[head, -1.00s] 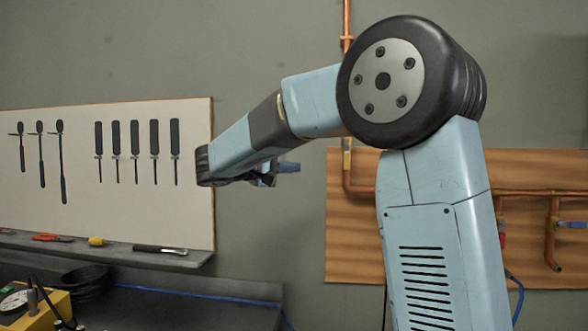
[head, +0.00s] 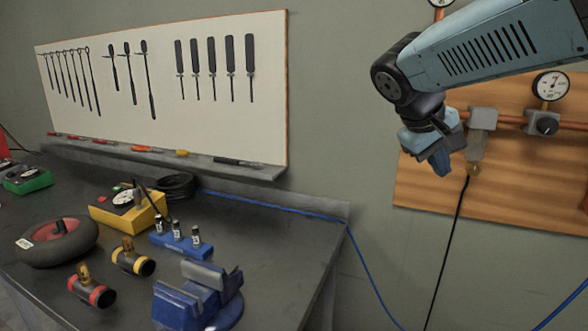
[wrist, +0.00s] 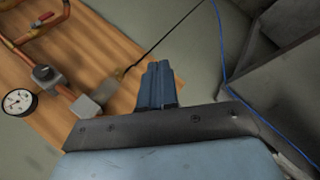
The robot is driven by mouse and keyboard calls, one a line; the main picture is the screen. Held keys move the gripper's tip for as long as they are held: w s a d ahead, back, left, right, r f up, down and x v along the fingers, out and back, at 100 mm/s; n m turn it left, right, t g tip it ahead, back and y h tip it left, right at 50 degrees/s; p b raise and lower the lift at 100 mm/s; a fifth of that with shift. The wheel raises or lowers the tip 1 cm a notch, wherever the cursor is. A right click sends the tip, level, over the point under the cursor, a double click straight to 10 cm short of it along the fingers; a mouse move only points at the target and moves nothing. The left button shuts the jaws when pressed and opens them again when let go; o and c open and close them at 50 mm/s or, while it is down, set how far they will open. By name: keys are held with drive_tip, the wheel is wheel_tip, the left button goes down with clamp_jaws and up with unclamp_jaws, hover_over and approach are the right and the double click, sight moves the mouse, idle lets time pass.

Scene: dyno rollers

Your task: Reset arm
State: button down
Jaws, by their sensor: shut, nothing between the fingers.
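My arm reaches in from the upper right of the head view, light blue with dark joints. My gripper (head: 440,162) hangs below its last dark joint, pointing down, in front of the wall and the wooden pipe panel. In the wrist view my gripper's blue fingers (wrist: 158,72) are together with nothing between them. The gripper touches nothing that I can see.
A wooden panel (head: 425,193) with copper pipes and a gauge (head: 551,85) is behind the gripper. At left stands a workbench (head: 270,232) with a blue vise (head: 190,303), a wheel (head: 57,241) and a yellow box (head: 125,211). A tool board (head: 220,130) hangs above.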

drive_tip(key=s+a+f+m+t+y, duration=0.2)
drive_tip(key=s+a+f+y, duration=0.2)
drive_tip(key=s, duration=0.6)
wheel_tip(320, 180, down, 3)
drive_tip(key=shift+s+f+m+y, duration=0.15)
drive_tip(key=shift+s+m+y, duration=0.2)
drive_tip(key=shift+y, duration=0.85)
